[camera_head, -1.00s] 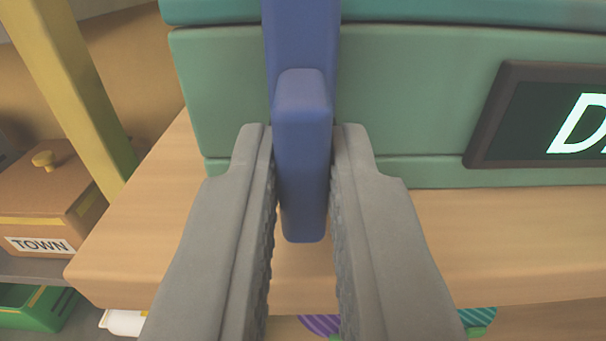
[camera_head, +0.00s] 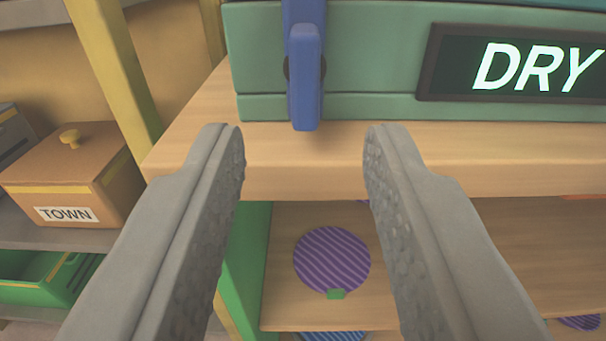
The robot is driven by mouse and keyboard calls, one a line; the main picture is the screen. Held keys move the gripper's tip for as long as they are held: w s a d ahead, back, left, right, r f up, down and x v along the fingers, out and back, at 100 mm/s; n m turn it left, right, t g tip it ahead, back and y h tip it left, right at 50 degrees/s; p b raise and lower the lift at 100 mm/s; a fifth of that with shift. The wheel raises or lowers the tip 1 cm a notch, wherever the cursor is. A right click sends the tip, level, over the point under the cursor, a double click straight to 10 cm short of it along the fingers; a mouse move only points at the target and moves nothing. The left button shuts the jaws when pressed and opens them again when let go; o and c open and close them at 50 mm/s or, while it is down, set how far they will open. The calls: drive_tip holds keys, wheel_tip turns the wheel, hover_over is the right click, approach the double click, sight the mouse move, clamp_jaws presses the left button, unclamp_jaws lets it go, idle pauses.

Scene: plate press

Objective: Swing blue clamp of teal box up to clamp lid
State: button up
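The teal box (camera_head: 375,60) stands on a wooden shelf top at the top of the view, with a dark "DRY" display (camera_head: 520,65) on its front. The blue clamp (camera_head: 304,75) is upright against the box's front, left of the display. Its upper end runs out of the picture, so its hold on the lid is hidden; a strip of darker teal (camera_head: 480,5) shows at the top right edge. My gripper (camera_head: 303,150) is open and empty, below and in front of the clamp, apart from it.
The wooden shelf top (camera_head: 290,180) has its front edge just beyond my fingers. Below it are purple striped discs (camera_head: 332,258) on a lower shelf. A yellow post (camera_head: 112,75) and a brown "TOWN" box (camera_head: 75,180) stand at left.

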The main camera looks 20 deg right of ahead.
drive_tip(key=v, duration=1)
drive_tip(key=shift+s, duration=0.4)
